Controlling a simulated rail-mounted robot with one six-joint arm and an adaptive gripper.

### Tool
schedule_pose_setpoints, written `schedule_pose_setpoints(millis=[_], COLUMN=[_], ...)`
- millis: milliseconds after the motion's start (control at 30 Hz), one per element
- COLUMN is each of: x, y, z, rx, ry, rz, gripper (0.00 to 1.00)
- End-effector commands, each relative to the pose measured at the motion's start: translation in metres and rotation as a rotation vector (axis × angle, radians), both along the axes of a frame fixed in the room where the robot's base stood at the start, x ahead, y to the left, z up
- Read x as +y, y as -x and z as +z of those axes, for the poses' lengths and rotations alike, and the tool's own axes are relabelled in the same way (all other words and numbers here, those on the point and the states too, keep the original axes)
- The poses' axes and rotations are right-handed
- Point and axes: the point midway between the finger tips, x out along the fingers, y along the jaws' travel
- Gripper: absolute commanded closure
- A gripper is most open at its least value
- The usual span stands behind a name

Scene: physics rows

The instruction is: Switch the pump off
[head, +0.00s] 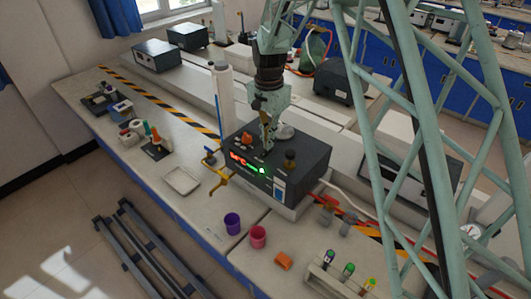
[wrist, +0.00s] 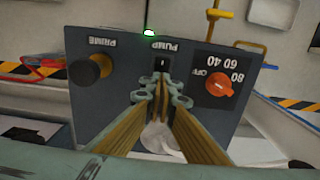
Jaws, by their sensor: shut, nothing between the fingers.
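The dark control box (head: 313,155) stands on the bench in the middle of the head view. In the wrist view its panel (wrist: 110,115) shows upside down, with a small dark rocker switch (wrist: 162,64) by the word PUMP. A green light (wrist: 149,32) glows near the panel's edge, and green also shows on the box's front in the head view (head: 262,170). My gripper (head: 266,150) points down over the box's top. In the wrist view my gripper (wrist: 162,88) is shut and empty, its tips close to the switch. I cannot tell whether they touch it.
An orange dial (wrist: 219,84) marked OFF and a black PRIME knob (wrist: 90,70) flank the switch. A white cylinder (head: 223,100) rises behind.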

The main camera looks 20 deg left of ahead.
Motion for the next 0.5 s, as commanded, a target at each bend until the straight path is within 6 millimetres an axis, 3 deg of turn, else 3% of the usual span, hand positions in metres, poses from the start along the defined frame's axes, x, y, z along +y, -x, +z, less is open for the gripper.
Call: schedule_pose_setpoints(millis=[500], x=[-0.0001], y=[0.0001], z=[-0.005], rx=[0.0], ry=[0.0], rz=[0.0], gripper=[1.0])
